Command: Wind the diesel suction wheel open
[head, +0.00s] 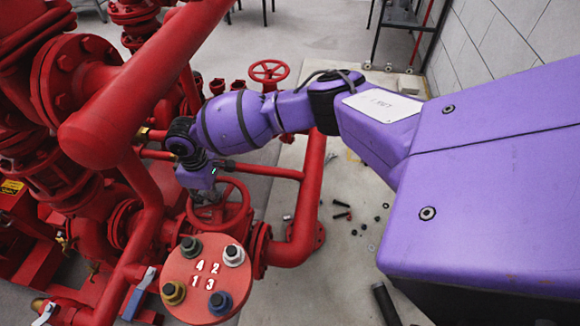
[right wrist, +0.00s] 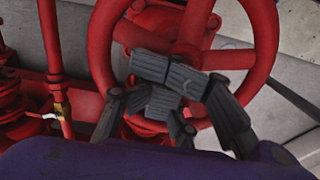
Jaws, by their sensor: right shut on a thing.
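A red spoked handwheel (head: 246,208) sits low among the red pipes, just behind a round flange plate, and I take it for the diesel suction wheel. My right arm reaches in from the right, and my right gripper (head: 203,190) is down at the wheel's far left part. In the right wrist view the wheel's rim (right wrist: 266,45) and spokes fill the upper middle. My right gripper (right wrist: 178,85) is shut on the wheel there, its dark fingers over a spoke and near the hub. The fingers hide part of the wheel. My left gripper is out of view.
A flange plate (head: 206,277) with coloured bolts and numbers stands close in front of the wheel. A thick red pipe (head: 140,90) runs on the left, and another pipe (head: 308,200) drops at the right. A second red handwheel (head: 269,72) stands farther back. Loose bolts lie on the floor.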

